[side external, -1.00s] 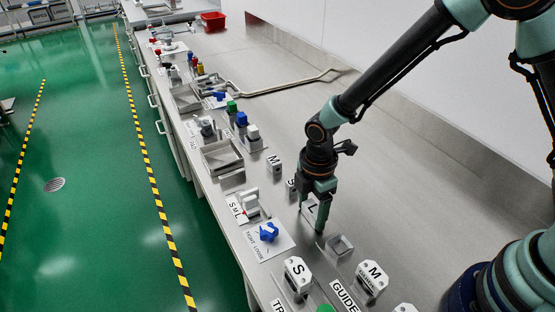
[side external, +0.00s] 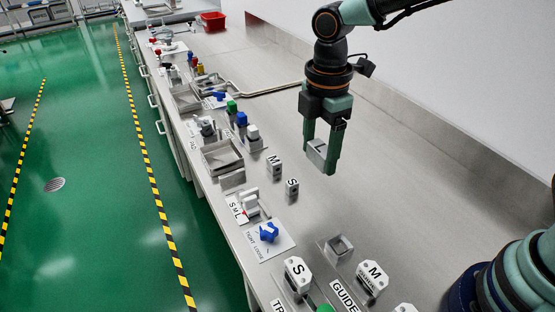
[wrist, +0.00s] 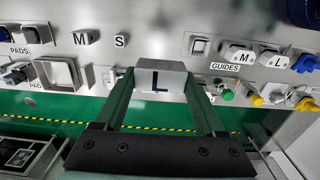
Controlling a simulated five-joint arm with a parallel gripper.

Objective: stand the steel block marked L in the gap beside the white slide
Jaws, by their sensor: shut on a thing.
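The steel block marked L (side external: 317,153) is held between the fingers of my gripper (side external: 320,158), up in the air above the bench. In the wrist view the block (wrist: 160,72) sits between the two fingertips, its L facing the camera. The white slide (side external: 250,204) stands on a plate lettered S M L near the bench's front edge, to the left of and below my gripper in the side view. The gap beside the slide is too small to make out clearly. The steel blocks marked M (side external: 275,166) and S (side external: 292,187) stand on the bench.
A blue knob (side external: 268,232) on a white plate is just nearer than the slide. A steel tray (side external: 223,158) lies beyond it. A small open steel box (side external: 339,246) and white guides marked S (side external: 298,272) and M (side external: 372,276) are nearer.

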